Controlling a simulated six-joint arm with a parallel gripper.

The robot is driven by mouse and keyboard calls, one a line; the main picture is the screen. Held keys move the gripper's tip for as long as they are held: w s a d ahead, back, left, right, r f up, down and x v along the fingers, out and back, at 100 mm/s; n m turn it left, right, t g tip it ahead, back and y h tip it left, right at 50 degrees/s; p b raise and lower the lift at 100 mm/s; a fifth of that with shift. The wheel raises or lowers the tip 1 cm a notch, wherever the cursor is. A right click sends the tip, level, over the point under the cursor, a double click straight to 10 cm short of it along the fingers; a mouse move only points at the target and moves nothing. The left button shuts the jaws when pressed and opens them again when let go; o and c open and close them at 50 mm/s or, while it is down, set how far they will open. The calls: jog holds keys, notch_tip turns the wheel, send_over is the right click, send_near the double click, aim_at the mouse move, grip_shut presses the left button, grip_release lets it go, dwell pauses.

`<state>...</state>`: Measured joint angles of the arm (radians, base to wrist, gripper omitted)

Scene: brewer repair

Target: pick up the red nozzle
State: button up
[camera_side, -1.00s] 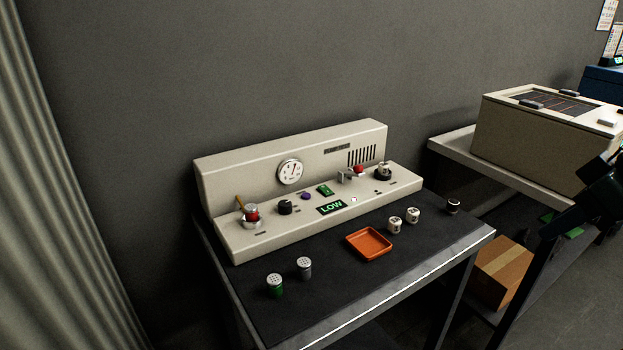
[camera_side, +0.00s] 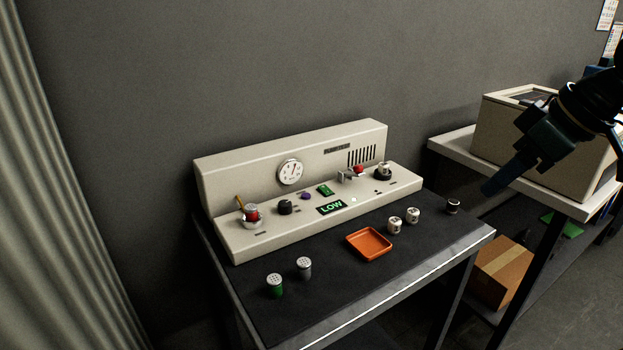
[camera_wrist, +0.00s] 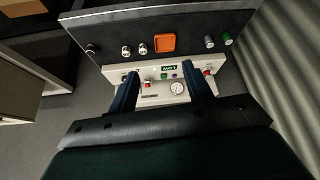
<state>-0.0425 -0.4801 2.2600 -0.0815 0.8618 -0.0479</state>
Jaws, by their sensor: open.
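The red nozzle (camera_side: 252,212), with a pale perforated top, sits in a metal cup (camera_side: 252,223) at the left end of the cream brewer (camera_side: 300,222). It also shows at the right of the wrist view (camera_wrist: 207,73), just beyond one finger. My gripper (camera_side: 492,188) is at the right in the side view, above and to the right of the table, far from the nozzle. In the wrist view my gripper (camera_wrist: 161,71) has its two dark fingers apart, with nothing held between them.
On the dark table are a green nozzle (camera_side: 275,286), a grey nozzle (camera_side: 304,268), an orange tray (camera_side: 369,243), two white pieces and a dark cap (camera_side: 453,206). A red knob (camera_side: 359,169) is on the brewer's right. A beige box (camera_side: 492,140) stands on the right-hand table.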

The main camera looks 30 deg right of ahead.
jog(key=w+a+r+n+y, duration=0.15)
jog(key=w+a, duration=0.25)
jog(key=w, duration=0.5)
jog(key=w+a+f+n, duration=0.15)
jog(key=w+a, duration=0.25)
jog(key=w, duration=0.5)
jog(key=w+a+f+n+y, duration=0.1)
jog(key=w+a+f+n, duration=0.1)
jog(key=w+a, duration=0.3)
jog(key=w+a+f+n+g+y, duration=0.1)
jog(key=w+a+f+n, duration=0.1)
jog(key=w+a+f, duration=0.3)
jog(key=w, duration=0.4)
jog(key=shift+w+f, duration=0.1)
jog(key=shift+f, duration=0.05)
send_over(252, 207)
jog(key=s+d, duration=0.2)
jog(key=s, duration=0.1)
jog(key=shift+w+d+f, duration=0.1)
jog(key=shift+f, duration=1.7)
jog(key=shift+w+f, duration=0.1)
jog(key=shift+f, duration=1.7)
jog(key=shift+x, duration=2.6)
